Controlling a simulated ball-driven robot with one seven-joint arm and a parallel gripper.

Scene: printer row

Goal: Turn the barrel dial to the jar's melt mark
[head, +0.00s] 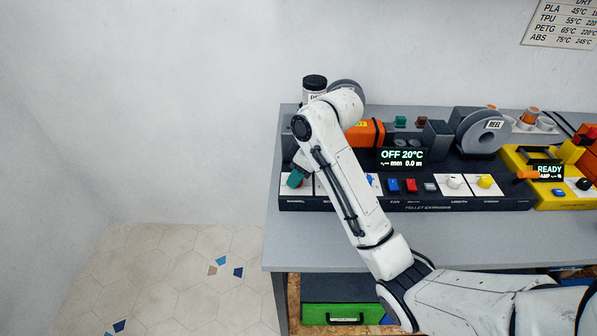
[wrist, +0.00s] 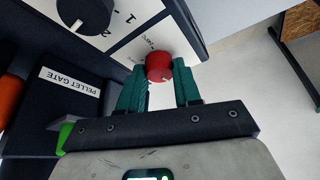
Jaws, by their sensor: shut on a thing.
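The barrel dial is a red round knob (wrist: 157,65) on a white plate, seen in the wrist view at the panel's corner. My gripper (wrist: 160,76) has its teal fingers on either side of the knob and is shut on it. In the head view my gripper (head: 295,179) is at the left end of the black pellet extruder (head: 405,198), over the label that reads BARREL; the dial's pointer and scale cannot be read. The jar (head: 314,86) has a black lid and stands behind my arm; its label is mostly hidden. The display (head: 403,158) reads OFF 20°C.
A black knob (wrist: 82,17) and a PELLET GATE label (wrist: 72,87) lie beside the dial. Blue and red buttons (head: 401,185), a grey reel (head: 482,132) and a yellow unit (head: 545,188) are further right. A wall chart (head: 565,22) lists materials. Floor left of the bench is clear.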

